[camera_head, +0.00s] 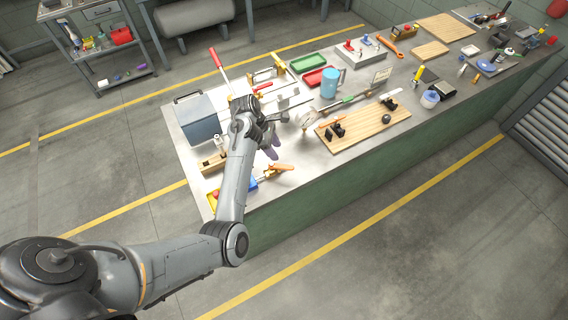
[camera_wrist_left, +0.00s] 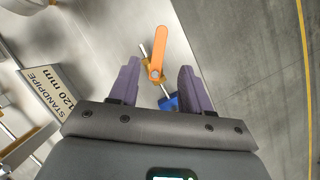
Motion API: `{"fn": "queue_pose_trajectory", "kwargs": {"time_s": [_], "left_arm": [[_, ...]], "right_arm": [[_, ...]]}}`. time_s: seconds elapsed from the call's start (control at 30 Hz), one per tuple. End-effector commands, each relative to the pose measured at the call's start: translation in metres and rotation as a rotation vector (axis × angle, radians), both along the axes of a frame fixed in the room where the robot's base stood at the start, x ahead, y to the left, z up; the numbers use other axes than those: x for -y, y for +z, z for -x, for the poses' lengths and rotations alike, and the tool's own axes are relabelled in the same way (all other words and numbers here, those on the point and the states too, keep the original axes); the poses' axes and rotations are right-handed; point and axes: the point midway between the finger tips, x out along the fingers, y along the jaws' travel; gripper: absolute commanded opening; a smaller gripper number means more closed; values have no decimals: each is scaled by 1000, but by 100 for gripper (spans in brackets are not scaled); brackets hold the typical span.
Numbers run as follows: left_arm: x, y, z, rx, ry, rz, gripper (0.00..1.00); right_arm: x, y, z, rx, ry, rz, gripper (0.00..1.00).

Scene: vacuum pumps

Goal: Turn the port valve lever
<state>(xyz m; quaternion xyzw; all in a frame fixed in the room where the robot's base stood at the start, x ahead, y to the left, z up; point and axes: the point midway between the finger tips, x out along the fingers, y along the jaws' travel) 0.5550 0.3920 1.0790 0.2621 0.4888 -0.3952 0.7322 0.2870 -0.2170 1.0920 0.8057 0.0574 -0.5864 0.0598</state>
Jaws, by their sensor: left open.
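The port valve has an orange lever (camera_head: 279,167) and a blue part (camera_head: 252,185), near the front left end of the bench. In the left wrist view the orange lever (camera_wrist_left: 156,50) points up the picture, slightly tilted, over a brass-coloured body on a thin metal rod. The blue part (camera_wrist_left: 170,102) is partly hidden by a finger. My left gripper (camera_head: 269,148) is open with purple fingers, just beyond the lever in the head view. In the left wrist view the lever's lower end lies between the fingertips (camera_wrist_left: 157,72); I see no contact. My right gripper is not in view.
A blue-grey box (camera_head: 198,118) stands left of my left forearm. A light blue jug (camera_head: 330,83) and a wooden board (camera_head: 364,128) are to the right. A standpipe label (camera_wrist_left: 40,93) is left of the gripper in the wrist view. The bench edge is close to the valve.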

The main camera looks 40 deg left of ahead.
Motion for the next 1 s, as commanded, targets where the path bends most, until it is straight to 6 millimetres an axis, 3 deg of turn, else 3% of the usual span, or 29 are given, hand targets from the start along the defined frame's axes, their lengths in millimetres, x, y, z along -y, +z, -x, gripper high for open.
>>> {"fn": "queue_pose_trajectory", "kwargs": {"time_s": [0.5, 0.7, 1.0], "left_arm": [[25, -72, -15, -2, -4, -1, 48], [29, -84, -18, 0, -3, -4, 48], [30, -87, -19, 0, -3, -4, 48]], "right_arm": [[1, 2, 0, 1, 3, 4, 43], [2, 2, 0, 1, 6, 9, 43], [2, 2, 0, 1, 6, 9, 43]]}}
